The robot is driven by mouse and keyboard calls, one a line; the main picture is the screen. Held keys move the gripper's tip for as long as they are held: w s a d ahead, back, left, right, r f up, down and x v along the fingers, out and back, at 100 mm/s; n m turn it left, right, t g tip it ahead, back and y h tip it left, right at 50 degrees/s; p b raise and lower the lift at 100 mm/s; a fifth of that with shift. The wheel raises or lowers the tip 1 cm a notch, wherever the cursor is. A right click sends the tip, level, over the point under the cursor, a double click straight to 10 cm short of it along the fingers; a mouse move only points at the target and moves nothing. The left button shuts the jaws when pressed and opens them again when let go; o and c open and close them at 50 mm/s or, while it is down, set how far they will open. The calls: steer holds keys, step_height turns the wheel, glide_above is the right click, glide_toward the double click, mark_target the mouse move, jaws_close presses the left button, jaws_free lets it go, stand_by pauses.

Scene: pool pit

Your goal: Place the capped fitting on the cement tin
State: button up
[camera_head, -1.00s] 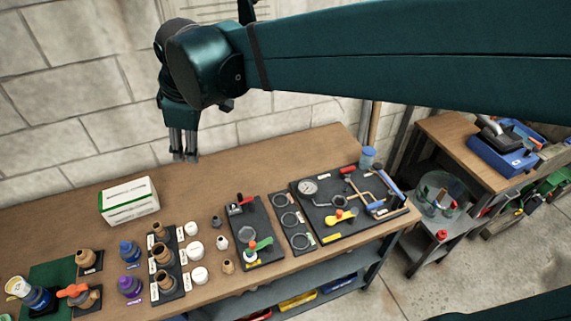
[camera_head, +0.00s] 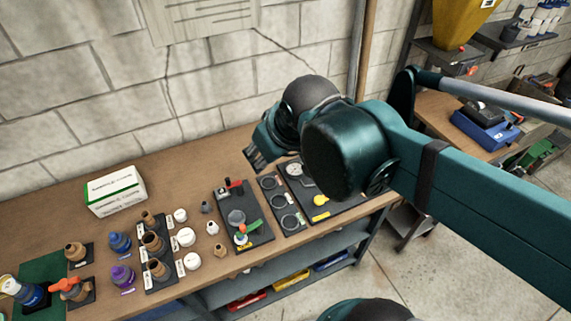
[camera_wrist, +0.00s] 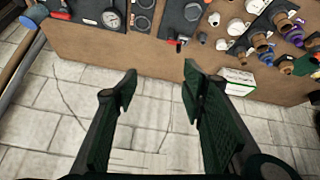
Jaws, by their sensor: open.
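My gripper (camera_head: 254,155) is in the air near the wall, over the back of the workbench. The wrist view shows its two fingers (camera_wrist: 160,92) spread, with nothing between them. Several brown fittings (camera_head: 154,243) stand on a dark labelled tray at left of centre. A blue-topped tin (camera_head: 119,241) and a purple-topped tin (camera_head: 122,276) stand left of that tray; I cannot tell which is the cement tin. A brown fitting with an orange part (camera_head: 73,288) stands further left. I cannot tell for certain which fitting is the capped one. My gripper is well apart from all these.
White caps (camera_head: 186,237) stand right of the fittings tray. A white-and-green box (camera_head: 115,190) stands behind it. A valve board (camera_head: 243,217) and a ring board (camera_head: 284,205) lie to the right. My arm hides part of the gauge board (camera_head: 333,211). Bare wood (camera_head: 190,180) lies near the wall.

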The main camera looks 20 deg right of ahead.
steer(key=s+d+f+m, duration=0.2)
steer(key=s+d, duration=0.1)
steer(key=shift+s+d+f+m+t, duration=0.1)
steer(key=shift+s+f+m+t, duration=0.2)
steer(key=shift+m, duration=0.1)
